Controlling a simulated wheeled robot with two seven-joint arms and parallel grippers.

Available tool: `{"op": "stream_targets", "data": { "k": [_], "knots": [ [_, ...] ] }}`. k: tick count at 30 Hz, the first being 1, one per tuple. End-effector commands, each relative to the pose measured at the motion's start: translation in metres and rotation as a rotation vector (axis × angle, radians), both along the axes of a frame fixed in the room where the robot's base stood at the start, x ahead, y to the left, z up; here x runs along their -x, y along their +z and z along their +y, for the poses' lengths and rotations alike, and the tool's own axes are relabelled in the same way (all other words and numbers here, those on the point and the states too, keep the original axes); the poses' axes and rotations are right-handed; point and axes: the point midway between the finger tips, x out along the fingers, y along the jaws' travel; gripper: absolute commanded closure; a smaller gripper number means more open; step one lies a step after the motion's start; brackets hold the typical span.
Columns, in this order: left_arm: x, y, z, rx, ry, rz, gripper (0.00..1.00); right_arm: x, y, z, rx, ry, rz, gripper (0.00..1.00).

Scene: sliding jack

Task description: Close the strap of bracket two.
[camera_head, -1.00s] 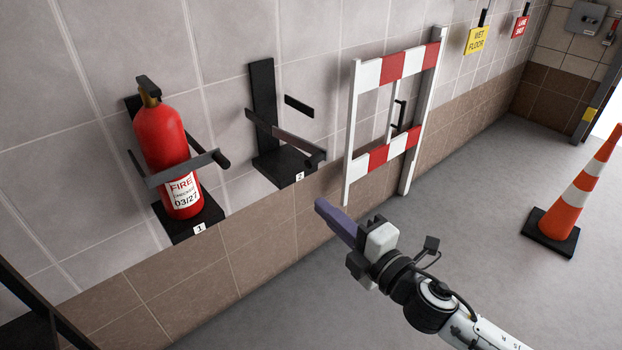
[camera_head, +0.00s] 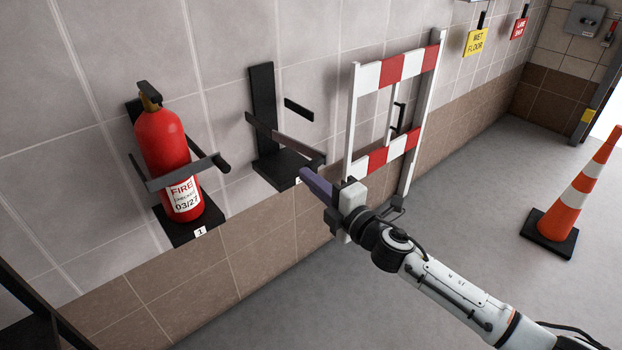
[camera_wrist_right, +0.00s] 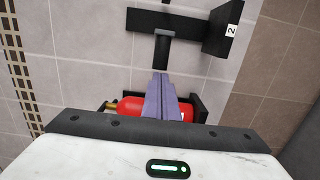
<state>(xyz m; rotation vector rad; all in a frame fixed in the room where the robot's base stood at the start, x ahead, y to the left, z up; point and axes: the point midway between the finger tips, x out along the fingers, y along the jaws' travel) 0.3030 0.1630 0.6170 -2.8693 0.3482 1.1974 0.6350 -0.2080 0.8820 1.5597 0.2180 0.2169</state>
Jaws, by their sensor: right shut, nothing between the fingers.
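Bracket two (camera_head: 263,95) is a black, empty wall bracket with a back plate and a bottom shelf (camera_head: 279,172). Its grey-black strap (camera_head: 293,142) stretches out to the right from the left side, above the shelf, with a dark end piece near the shelf's front right corner. A short black bar (camera_head: 299,109) is higher on the wall, apart from the strap. My right gripper (camera_head: 305,174), with purple fingers, is shut and empty, beside the shelf's front right corner in this view; contact cannot be told. In the wrist view, the fingers (camera_wrist_right: 161,90) point towards a black bar end near the "2" label (camera_wrist_right: 231,30).
Bracket one holds a red fire extinguisher (camera_head: 162,145) behind its strap (camera_head: 180,172), left of bracket two. A red-and-white barrier (camera_head: 395,68) stands close on the right. An orange cone (camera_head: 575,195) is on the floor farther right. The floor between is clear.

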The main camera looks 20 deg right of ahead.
Motion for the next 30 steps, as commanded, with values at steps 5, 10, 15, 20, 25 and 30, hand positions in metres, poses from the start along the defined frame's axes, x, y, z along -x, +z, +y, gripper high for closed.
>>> {"op": "stream_targets", "data": {
  "k": [5,10,15,20,25,30],
  "knots": [
    [0.003,-0.002,-0.001,0.0,-0.001,0.008,0.69,0.0,0.0,0.0,0.0,0.0,0.0,1.0],
    [0.005,-0.003,-0.002,0.001,-0.004,0.01,0.69,0.0,0.0,-0.001,0.001,0.005,0.0,1.0],
    [0.005,-0.006,-0.003,0.001,-0.006,0.011,0.69,-0.001,0.0,-0.007,0.005,0.047,-0.001,1.0],
    [0.005,-0.013,-0.003,0.0,-0.008,0.013,0.69,-0.004,-0.002,-0.019,0.007,0.143,-0.001,1.0],
    [0.004,-0.021,-0.005,-0.001,-0.014,0.01,0.69,-0.008,-0.003,-0.033,0.004,0.262,-0.001,1.0],
    [-0.001,-0.027,-0.009,0.001,-0.021,-0.004,0.69,-0.014,-0.004,-0.052,0.003,0.26,-0.002,1.0]
  ]
}}
